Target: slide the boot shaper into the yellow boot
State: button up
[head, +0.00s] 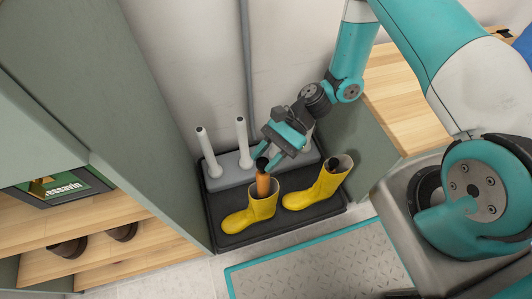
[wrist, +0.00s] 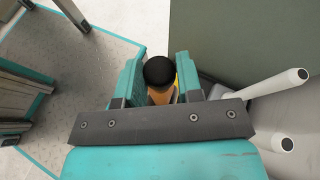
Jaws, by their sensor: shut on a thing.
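Two yellow boots stand side by side on a black tray (head: 290,225). An orange-brown boot shaper with a black knob, the boot shaper (head: 263,185), stands upright with its lower part in the opening of the left yellow boot (head: 252,214). My gripper (head: 266,160) is above that boot, its fingers shut on the shaper's top. In the wrist view the shaper's black knob (wrist: 159,71) shows between the two teal fingers. The shaper's lower end is hidden inside the left boot.
A grey rack with white posts (head: 242,140) stands behind the boots, close to my gripper. A tall grey-green panel (head: 165,110) is to the left, with wooden shelves (head: 90,250) beyond it. A wooden-topped cabinet (head: 395,95) stands right. A teal-edged mat (head: 320,268) lies in front.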

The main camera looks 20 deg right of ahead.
jog(key=shift+f+b, duration=1.25)
jog(key=shift+f, duration=1.05)
